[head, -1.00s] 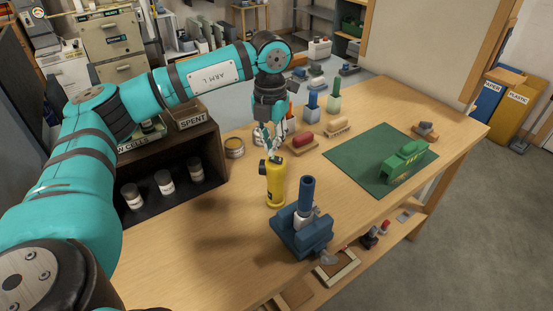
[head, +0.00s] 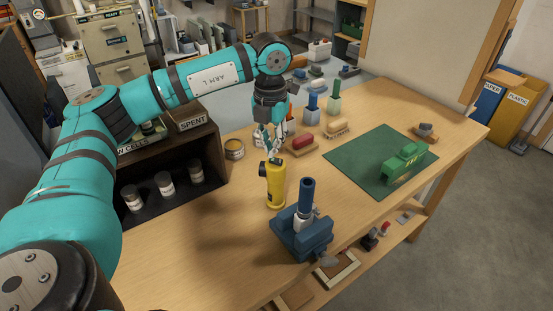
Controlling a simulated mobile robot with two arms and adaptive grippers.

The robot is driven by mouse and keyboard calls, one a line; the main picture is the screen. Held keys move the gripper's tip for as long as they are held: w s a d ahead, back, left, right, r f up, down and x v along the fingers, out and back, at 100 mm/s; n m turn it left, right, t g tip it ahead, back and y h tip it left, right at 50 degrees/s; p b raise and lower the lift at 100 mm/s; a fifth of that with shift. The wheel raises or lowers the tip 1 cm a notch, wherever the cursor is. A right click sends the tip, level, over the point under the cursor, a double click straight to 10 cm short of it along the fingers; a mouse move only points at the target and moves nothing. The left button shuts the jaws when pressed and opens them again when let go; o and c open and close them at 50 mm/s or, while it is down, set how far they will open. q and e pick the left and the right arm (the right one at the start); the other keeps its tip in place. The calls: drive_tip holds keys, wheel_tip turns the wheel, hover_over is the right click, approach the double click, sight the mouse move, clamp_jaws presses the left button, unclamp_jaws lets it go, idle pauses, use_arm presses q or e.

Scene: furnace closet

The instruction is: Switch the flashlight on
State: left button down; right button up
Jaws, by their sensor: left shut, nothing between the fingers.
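The yellow flashlight (head: 275,188) stands upright on the wooden workbench (head: 222,262), with a dark round part on the left of its head. My left gripper (head: 271,155) points down at the top of the flashlight, its fingers together and empty. The fingertips are at or just above the flashlight's top; I cannot tell whether they touch it. The switch cannot be made out. My right gripper is not in view.
A blue vise (head: 301,235) stands close in front of the flashlight. A dark shelf box (head: 210,165) with jars is at left, a tin (head: 234,149) beside it. Brushes and blocks stand behind. A green mat (head: 345,160) carries a green object (head: 404,163) at right.

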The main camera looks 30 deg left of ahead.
use_arm(q)
drive_tip(key=shift+f+b, duration=0.9)
drive_tip(key=shift+f, duration=0.4)
idle(0.6)
drive_tip(key=shift+r+p, duration=2.5)
drive_tip(key=shift+r, duration=1.1)
drive_tip(key=shift+f, duration=0.1)
